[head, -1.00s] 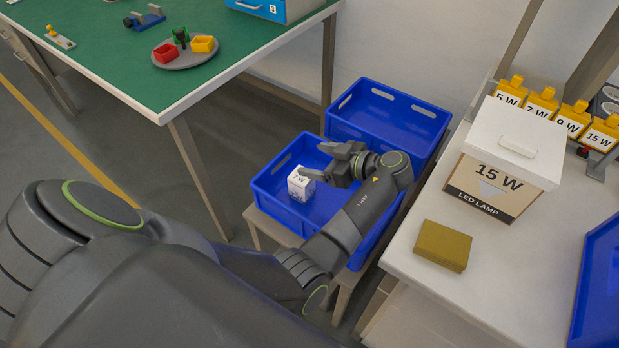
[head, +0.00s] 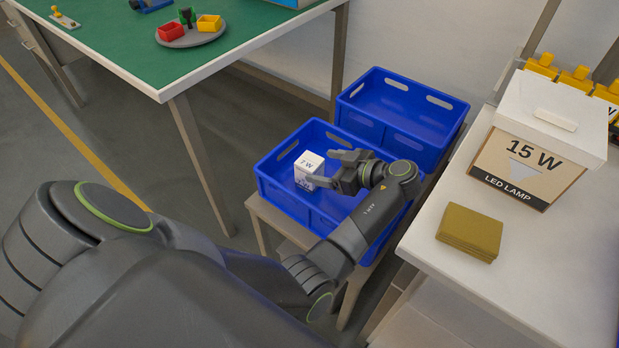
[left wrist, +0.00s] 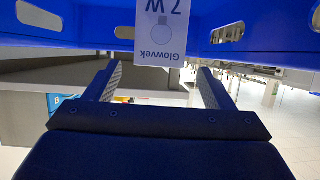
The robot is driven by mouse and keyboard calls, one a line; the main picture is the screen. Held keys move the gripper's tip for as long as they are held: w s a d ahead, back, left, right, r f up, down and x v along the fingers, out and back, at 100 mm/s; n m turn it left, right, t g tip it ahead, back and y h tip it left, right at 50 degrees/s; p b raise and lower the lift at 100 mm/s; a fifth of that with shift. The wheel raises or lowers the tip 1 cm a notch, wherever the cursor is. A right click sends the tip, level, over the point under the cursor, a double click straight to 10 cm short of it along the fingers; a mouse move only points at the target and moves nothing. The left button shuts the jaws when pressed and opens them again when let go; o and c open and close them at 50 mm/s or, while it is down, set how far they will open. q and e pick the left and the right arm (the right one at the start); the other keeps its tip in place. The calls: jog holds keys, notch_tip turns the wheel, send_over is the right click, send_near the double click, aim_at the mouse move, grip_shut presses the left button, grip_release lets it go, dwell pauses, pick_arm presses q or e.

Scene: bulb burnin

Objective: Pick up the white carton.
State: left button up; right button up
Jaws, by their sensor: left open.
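The white carton (head: 304,176), marked 7 W, stands in the nearer blue crate (head: 277,188), towards its left side. In the left wrist view the carton (left wrist: 163,35) shows upside down, with a bulb drawing and the word Glowvek. My left gripper (head: 324,168) is open, just right of the carton in the head view. In the left wrist view its two fingers (left wrist: 159,70) are spread, and the carton lines up with the gap between them. I cannot tell whether the fingertips touch it or how far they reach around it. My right gripper is not in view.
A second blue crate (head: 400,104) stands empty behind the first. The white bench (head: 400,250) at the right holds a 15 W LED lamp box (head: 525,165) and a mustard block (head: 469,232). A green table (head: 110,55) with a grey plate (head: 192,38) stands at upper left.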

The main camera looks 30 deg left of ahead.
aim_at(304, 163)
pick_arm(q)
jog(key=shift+x, duration=3.85)
jog(key=shift+w+d+f, duration=0.1)
jog(key=c, duration=1.1)
